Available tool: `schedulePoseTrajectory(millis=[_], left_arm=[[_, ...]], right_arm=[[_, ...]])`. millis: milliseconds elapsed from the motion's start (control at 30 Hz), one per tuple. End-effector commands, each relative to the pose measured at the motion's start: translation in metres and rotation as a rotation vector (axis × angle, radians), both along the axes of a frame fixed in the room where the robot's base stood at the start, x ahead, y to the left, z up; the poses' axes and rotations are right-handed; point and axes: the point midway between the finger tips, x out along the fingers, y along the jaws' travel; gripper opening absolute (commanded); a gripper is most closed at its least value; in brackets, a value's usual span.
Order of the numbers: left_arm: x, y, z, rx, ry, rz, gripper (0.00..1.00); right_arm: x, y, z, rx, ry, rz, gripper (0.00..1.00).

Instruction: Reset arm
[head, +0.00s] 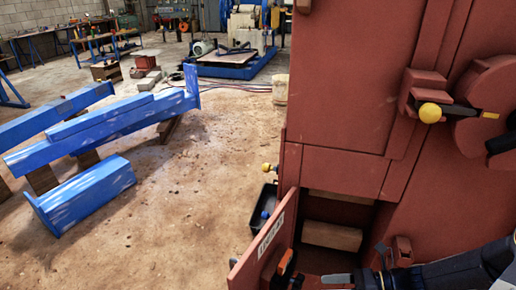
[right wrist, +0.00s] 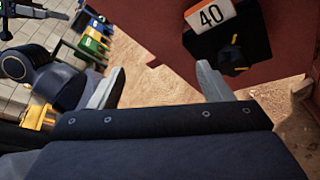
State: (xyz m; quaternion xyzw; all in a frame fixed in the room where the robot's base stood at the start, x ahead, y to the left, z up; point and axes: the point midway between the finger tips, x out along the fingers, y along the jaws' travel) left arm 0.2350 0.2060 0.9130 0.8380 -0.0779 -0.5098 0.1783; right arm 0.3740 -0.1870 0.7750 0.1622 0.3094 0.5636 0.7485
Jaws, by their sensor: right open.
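My right gripper (right wrist: 158,84) is open in the right wrist view, with its two grey fingers wide apart and nothing between them. In the head view the dark right arm comes in from the lower right, and a grey fingertip shows at the bottom, in front of the opening low in the red crusher (head: 350,85). My left gripper is not in view.
A red labelled flap (head: 265,245) stands out beside the crusher's opening. Yellow-knobbed levers (head: 430,112) project from the crusher. A black box with an orange and white 40 tag (right wrist: 209,14) shows near red metal.

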Motion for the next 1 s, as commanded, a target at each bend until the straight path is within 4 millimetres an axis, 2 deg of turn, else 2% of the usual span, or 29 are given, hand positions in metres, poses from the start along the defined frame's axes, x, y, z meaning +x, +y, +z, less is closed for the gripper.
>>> schedulePoseTrajectory(millis=[33, 200, 300, 500, 600, 733, 1000], left_arm=[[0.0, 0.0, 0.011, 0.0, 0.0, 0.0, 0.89], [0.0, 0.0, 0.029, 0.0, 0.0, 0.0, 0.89], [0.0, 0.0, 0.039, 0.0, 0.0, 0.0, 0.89], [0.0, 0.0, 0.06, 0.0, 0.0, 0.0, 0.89], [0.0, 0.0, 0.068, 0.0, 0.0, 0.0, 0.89], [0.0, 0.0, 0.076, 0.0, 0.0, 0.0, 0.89], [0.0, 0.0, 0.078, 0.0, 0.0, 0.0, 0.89]], right_arm=[[-0.009, 0.003, 0.032, -0.097, -0.136, 0.092, 0.72], [-0.046, 0.009, 0.096, -0.386, -0.577, 0.404, 0.72], [-0.068, 0.009, 0.127, -0.546, -0.834, 0.593, 0.72], [-0.108, 0.001, 0.178, -0.856, -1.323, 0.974, 0.72], [-0.122, -0.006, 0.195, -0.998, -1.525, 1.146, 0.72], [-0.134, -0.014, 0.21, -1.138, -1.706, 1.314, 0.72], [-0.14, -0.019, 0.216, -1.234, -1.814, 1.435, 0.72]])
